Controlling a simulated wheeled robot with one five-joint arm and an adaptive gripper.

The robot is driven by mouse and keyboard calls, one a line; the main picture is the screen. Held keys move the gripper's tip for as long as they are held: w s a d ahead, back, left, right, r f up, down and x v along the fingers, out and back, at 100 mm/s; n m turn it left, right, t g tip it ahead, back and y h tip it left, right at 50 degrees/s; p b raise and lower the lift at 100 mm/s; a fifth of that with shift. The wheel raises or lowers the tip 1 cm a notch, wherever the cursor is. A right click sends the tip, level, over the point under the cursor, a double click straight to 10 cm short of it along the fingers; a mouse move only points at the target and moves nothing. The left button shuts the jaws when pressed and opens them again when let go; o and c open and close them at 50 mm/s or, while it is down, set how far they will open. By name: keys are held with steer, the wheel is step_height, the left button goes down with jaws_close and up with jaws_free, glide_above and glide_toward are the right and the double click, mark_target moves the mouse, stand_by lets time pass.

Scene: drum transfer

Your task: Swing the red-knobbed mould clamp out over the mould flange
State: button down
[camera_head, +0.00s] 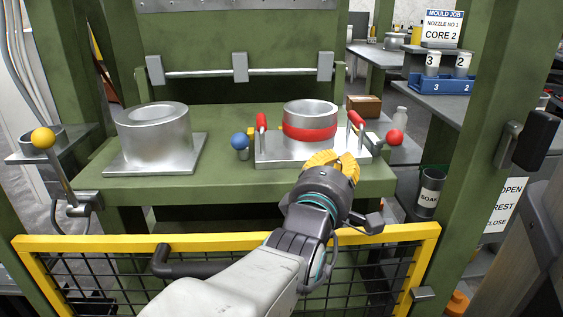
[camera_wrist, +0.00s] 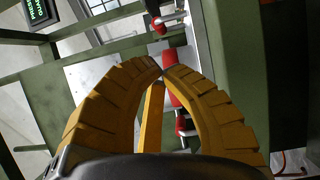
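The red clamp knob (camera_head: 394,137) is in the head view, just right of the mould's flange (camera_head: 290,151), on a short arm at the press table's right end. The flange is a grey plate under a silver mould with a red band (camera_head: 310,132). My gripper (camera_head: 335,158) has yellow ribbed fingers and is in front of the flange, left of the red knob and apart from it. In the wrist view its fingertips (camera_wrist: 161,70) come together with nothing visible between them. The red band (camera_wrist: 173,86) shows behind them; I cannot make out the red knob there.
A blue knob (camera_head: 240,141) stands at the flange's left side. Red-gripped handles (camera_head: 356,119) rise at the flange's ends. A second silver mould (camera_head: 154,135) stands left. A yellow-framed mesh guard (camera_head: 215,241) crosses in front, below my arm. A yellow-knobbed lever (camera_head: 43,138) is far left.

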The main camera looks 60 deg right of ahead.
steer(key=shift+s+d+g+h+b, duration=0.2)
steer(key=shift+s+d+g+b, duration=0.2)
steer(key=shift+s+d, duration=0.85)
steer(key=shift+s+d+g+h+b, duration=0.2)
steer(key=shift+s+d+g+b, duration=0.25)
steer(key=shift+d, duration=1.45)
steer(key=shift+s+d+g+h+b, duration=0.2)
steer(key=shift+s+d+g+b, duration=0.15)
steer(key=shift+s+d, duration=0.95)
steer(key=shift+w+d, duration=0.3)
steer(key=shift+w, duration=0.05)
